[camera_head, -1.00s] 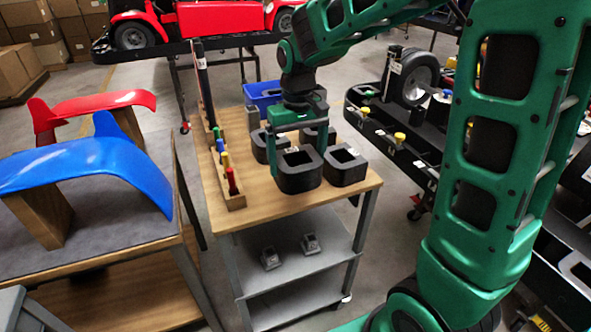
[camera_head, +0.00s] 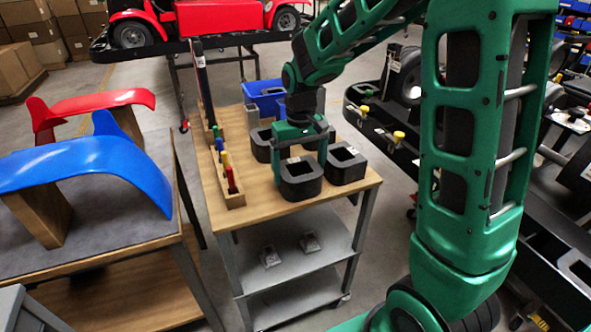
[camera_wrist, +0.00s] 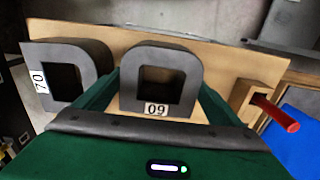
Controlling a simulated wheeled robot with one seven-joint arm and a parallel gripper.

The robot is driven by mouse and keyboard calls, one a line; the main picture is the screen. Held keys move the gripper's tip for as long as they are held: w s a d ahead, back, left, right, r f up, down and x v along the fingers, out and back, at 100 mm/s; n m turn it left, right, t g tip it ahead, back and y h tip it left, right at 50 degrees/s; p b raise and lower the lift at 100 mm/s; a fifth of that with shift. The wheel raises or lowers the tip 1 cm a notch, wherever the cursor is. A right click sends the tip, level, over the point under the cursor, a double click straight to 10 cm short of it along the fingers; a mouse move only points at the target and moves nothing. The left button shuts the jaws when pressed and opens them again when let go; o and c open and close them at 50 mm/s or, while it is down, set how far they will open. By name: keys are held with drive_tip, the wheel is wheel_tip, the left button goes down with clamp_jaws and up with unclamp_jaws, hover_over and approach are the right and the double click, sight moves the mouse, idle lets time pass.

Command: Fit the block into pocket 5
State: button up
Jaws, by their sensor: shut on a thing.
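My gripper (camera_head: 301,160) is shut on a dark grey, hollow, D-shaped block (camera_head: 300,186) at the front of the wooden-topped cart (camera_head: 262,205). In the wrist view the block (camera_wrist: 157,105) sits between the green fingers, with a label reading 09, or 60 upside down. It is low over the tabletop or touching it; I cannot tell which. A similar block (camera_head: 347,172) stands close on its right, and its 70 label shows in the wrist view (camera_wrist: 40,82). More such blocks stand behind. No pocket marked 5 can be made out.
A wooden rack (camera_head: 231,198) with coloured-handled tools lies left of the block. A blue bin (camera_head: 262,90) stands at the cart's back. A table with fenders (camera_head: 85,170) is at left. Black kart stands (camera_head: 400,150) are at right, with an aisle between.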

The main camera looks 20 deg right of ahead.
drive_tip(key=o, duration=1.2)
drive_tip(key=shift+f, duration=0.1)
wheel_tip(320, 180, up, 12)
